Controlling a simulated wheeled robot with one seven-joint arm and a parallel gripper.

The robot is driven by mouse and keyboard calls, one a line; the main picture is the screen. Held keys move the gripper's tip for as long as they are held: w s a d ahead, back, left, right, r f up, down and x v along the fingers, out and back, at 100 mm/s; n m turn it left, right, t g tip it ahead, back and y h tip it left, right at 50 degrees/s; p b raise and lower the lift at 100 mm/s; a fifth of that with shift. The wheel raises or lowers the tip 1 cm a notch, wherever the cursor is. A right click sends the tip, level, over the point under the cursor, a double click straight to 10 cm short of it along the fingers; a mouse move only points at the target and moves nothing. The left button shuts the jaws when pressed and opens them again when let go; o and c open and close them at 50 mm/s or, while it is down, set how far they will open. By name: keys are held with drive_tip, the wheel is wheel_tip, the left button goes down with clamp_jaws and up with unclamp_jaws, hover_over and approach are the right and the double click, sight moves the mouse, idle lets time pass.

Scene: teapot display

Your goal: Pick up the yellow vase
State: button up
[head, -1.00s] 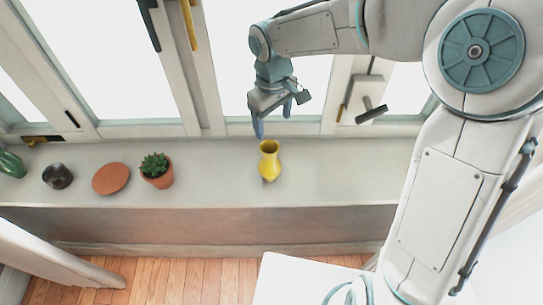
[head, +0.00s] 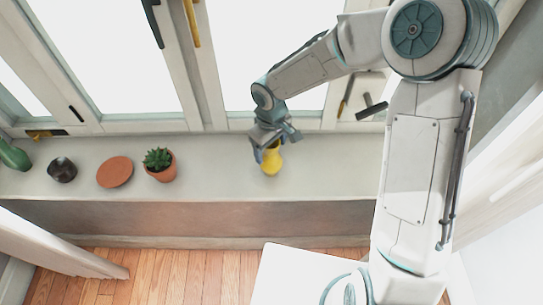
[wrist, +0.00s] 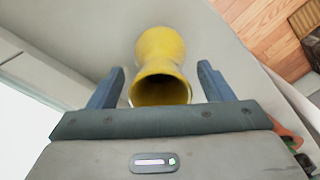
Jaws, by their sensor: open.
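The yellow vase (head: 271,161) stands upright on the window ledge, its top partly hidden behind my gripper in the head view. In the wrist view the vase (wrist: 161,55) shows its open mouth towards the camera, between the two fingers. My gripper (head: 268,152) is open, right at the vase's upper part. In the wrist view the fingers of my gripper (wrist: 162,84) stand on either side of the vase's mouth, with a gap visible on each side.
Left along the ledge (head: 325,168) are a potted succulent (head: 161,172), a terracotta disc (head: 115,172), a dark bowl (head: 62,169) and a green object (head: 12,156). The window and its handle (head: 371,107) stand behind. The ledge right of the vase is clear.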

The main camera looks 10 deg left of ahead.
drive_tip(key=shift+f, duration=0.75)
drive_tip(key=c, duration=1.2)
drive_tip(key=shift+r, duration=0.15)
drive_tip(key=shift+c, duration=0.2)
